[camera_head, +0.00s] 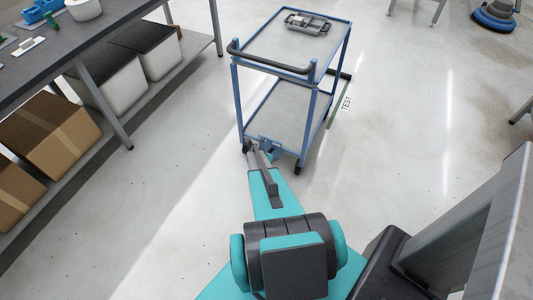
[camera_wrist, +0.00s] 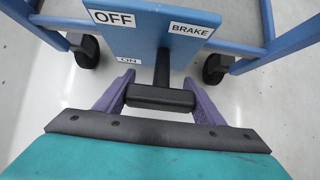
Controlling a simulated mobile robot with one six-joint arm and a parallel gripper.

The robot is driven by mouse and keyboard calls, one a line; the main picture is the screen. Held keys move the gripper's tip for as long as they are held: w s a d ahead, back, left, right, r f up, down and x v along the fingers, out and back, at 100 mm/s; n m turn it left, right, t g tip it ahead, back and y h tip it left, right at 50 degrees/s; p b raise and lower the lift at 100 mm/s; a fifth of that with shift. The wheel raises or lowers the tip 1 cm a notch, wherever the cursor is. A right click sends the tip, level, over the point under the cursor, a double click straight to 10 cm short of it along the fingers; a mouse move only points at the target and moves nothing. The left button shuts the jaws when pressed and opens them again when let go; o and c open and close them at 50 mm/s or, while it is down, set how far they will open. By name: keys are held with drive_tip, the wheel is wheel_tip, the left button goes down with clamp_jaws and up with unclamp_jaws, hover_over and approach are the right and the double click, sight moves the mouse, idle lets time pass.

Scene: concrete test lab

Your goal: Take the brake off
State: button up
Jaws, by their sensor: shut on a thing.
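A blue cart (camera_head: 284,74) with two grey shelves stands ahead of me. In the wrist view its blue brake plate (camera_wrist: 128,38) carries the labels OFF at upper left, BRAKE at upper right and ON lower down. A dark lever runs from the plate to a black bar handle (camera_wrist: 160,98), at or below the level of the ON label. My gripper (camera_wrist: 158,92) has its purple fingers on either end of this handle, shut on it. In the head view my gripper (camera_head: 256,152) reaches the cart's low near edge, and the lever is too small to make out.
Cart wheels (camera_wrist: 86,52) stand on both sides of the plate. A grey device (camera_head: 307,23) lies on the cart's top shelf. A workbench (camera_head: 110,22) with boxes (camera_head: 52,135) below stands at left. Floor right of the cart is mostly clear.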

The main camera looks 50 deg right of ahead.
drive_tip(key=shift+w+r, duration=0.15)
drive_tip(key=shift+w, duration=0.25)
drive_tip(key=o, duration=1.5)
drive_tip(key=shift+a, duration=0.15)
drive_tip(key=shift+s, duration=0.1)
drive_tip(key=shift+s, duration=0.1)
drive_tip(key=shift+s, duration=0.1)
drive_tip(key=shift+s+a+r, duration=0.1)
drive_tip(key=shift+a+r, duration=0.1)
drive_tip(key=shift+r, duration=0.05)
drive_tip(key=shift+b+v, duration=0.4)
drive_tip(key=shift+v, duration=1.3)
drive_tip(key=shift+b+v, duration=0.75)
drive_tip(key=shift+v, duration=4.05)
